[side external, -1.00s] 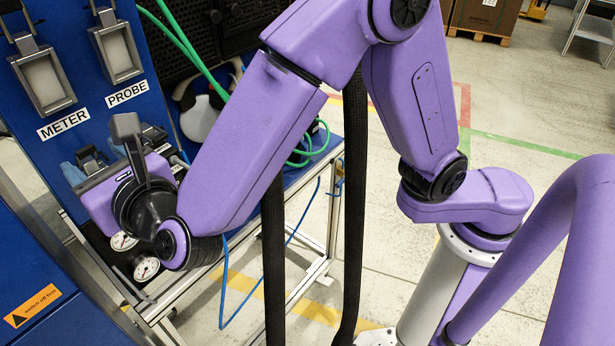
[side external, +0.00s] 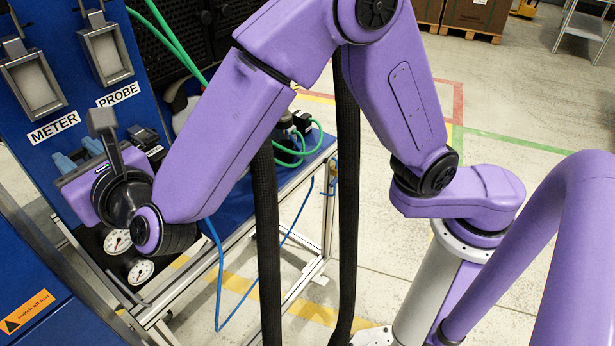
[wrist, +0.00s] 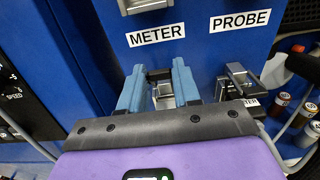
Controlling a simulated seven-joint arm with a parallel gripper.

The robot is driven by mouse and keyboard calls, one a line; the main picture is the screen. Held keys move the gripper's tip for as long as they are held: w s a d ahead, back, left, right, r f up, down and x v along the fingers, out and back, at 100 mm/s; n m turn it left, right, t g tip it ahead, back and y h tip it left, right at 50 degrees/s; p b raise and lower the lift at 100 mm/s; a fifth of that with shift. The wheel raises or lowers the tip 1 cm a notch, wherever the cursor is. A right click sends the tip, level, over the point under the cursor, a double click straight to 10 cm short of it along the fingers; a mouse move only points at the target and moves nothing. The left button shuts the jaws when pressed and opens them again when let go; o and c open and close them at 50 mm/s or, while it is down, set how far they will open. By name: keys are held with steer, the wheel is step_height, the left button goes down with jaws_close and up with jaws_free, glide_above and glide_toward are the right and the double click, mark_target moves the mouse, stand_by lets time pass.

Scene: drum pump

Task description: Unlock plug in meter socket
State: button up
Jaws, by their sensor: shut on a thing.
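My gripper (wrist: 158,84) reaches toward the blue panel with its two blue fingers apart, shut on the black crossbar of a metal locking lever (wrist: 159,74). Silver metal of the socket (wrist: 164,98) shows between the fingers; its lower part is hidden by my gripper body. The METER label (wrist: 156,36) is on the panel just above the fingertips. In the side view, my gripper's blue fingers (side external: 79,153) are below that METER label (side external: 53,131), and the lever is hidden there. I cannot make out the plug in either view.
A second socket with a metal lever (wrist: 236,80) stands close to the right of my fingers. The PROBE label (wrist: 240,21) is above it. Framed housings (side external: 33,80) sit higher on the panel. Two gauges (side external: 117,241) are below my wrist, and green hoses (side external: 170,45) hang to the right.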

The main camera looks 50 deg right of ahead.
steer(key=shift+w+r+g, duration=0.1)
steer(key=shift+g, duration=0.3)
steer(key=shift+w+r+g, duration=0.1)
steer(key=shift+w+g, duration=0.05)
steer(key=shift+g, duration=0.35)
steer(key=shift+w+r+g, duration=0.15)
steer(key=shift+g, duration=0.25)
